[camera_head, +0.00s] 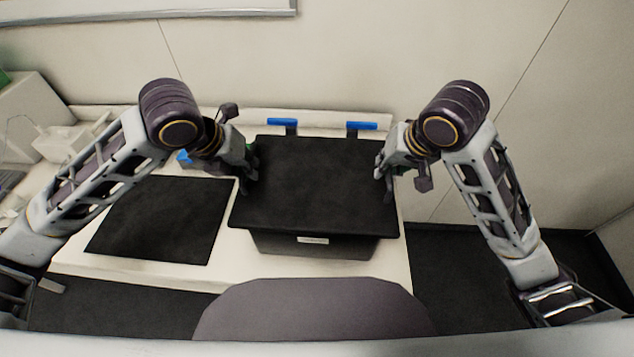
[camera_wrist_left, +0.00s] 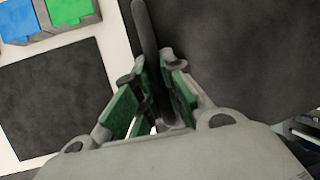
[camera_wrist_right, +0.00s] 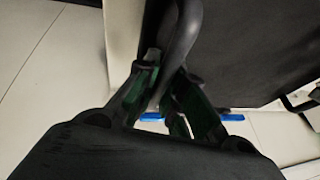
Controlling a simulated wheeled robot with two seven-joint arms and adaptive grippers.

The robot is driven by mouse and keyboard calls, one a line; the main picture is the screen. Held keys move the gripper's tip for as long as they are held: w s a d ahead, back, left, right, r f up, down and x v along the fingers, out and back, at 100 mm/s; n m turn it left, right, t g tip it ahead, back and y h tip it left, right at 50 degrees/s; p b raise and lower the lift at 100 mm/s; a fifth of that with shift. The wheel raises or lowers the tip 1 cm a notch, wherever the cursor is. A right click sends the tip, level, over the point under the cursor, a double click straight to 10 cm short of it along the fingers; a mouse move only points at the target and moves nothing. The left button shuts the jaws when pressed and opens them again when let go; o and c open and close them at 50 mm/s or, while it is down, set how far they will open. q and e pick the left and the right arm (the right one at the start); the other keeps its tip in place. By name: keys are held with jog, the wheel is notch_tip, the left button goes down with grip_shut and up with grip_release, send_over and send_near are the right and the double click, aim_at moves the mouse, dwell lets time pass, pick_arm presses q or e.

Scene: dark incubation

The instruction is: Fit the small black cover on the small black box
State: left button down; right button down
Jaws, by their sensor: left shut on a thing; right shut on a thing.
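The small black cover (camera_head: 315,185) lies level over the small black box (camera_head: 310,245), whose front wall with a white label shows below the cover's front edge. Whether the cover is seated or slightly above the rim, I cannot tell. My left gripper (camera_head: 249,168) is shut on the cover's left edge, and my right gripper (camera_head: 381,173) is shut on its right edge. In the left wrist view the cover (camera_wrist_left: 245,50) lies right of the fingers. The box's rim is hidden.
A flat dark square (camera_head: 160,220) lies on the white table left of the box. Two blue pieces (camera_head: 283,122) (camera_head: 361,125) stand behind the cover. White equipment (camera_head: 65,138) is at the far left. The wall is close behind the table.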

pick_arm(q)
jog(key=shift+w+a+f, duration=0.1)
jog(key=shift+a+f, duration=0.1)
jog(key=shift+f, duration=0.05)
pick_arm(e)
jog(key=shift+w+d+f, duration=0.1)
jog(key=shift+d+f, duration=0.05)
jog(key=shift+f, duration=0.05)
pick_arm(q)
jog(key=c, duration=1.5)
grip_release()
jog(key=shift+d, duration=0.1)
pick_arm(e)
jog(key=c, duration=1.5)
grip_release()
pick_arm(q)
jog(key=o, duration=0.8)
jog(key=shift+d, duration=0.1)
jog(key=shift+r, duration=0.15)
jog(key=shift+v, duration=5.95)
pick_arm(e)
jog(key=o, duration=0.8)
